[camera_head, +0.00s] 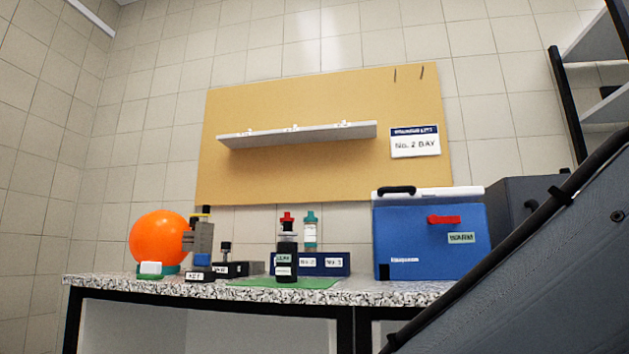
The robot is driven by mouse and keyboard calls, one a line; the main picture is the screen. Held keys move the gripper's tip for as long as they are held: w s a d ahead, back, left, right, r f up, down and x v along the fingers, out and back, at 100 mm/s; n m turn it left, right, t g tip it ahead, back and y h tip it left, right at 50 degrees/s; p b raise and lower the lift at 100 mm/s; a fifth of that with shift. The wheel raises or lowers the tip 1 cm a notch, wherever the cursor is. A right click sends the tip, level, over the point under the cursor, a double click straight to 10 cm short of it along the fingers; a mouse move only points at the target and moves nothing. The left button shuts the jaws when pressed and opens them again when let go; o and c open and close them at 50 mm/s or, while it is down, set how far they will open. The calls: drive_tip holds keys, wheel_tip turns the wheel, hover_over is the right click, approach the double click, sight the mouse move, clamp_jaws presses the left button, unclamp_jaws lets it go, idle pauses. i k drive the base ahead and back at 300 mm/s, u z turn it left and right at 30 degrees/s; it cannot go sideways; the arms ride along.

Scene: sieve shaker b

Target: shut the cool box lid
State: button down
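The cool box (415,242) is a blue box standing on the right part of the speckled bench. It carries a red latch (444,219) and a green "WARM" label on its front. Its white lid (445,191) shows as a thin pale band along the top edge, with a black handle (397,190) at the left. From this low view I cannot tell whether the lid is fully down. My gripper is not in view.
The speckled bench (225,290) also holds an orange ball (157,239), a dark bottle (287,262) on a green mat, and a blue rack (335,264). A dark grey case (513,205) stands right of the cool box. A shelf (300,135) hangs on the tan board above.

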sight(396, 195)
drive_tip(key=u, duration=1.15)
drive_tip(key=i, duration=0.95)
drive_tip(key=z, duration=1.95)
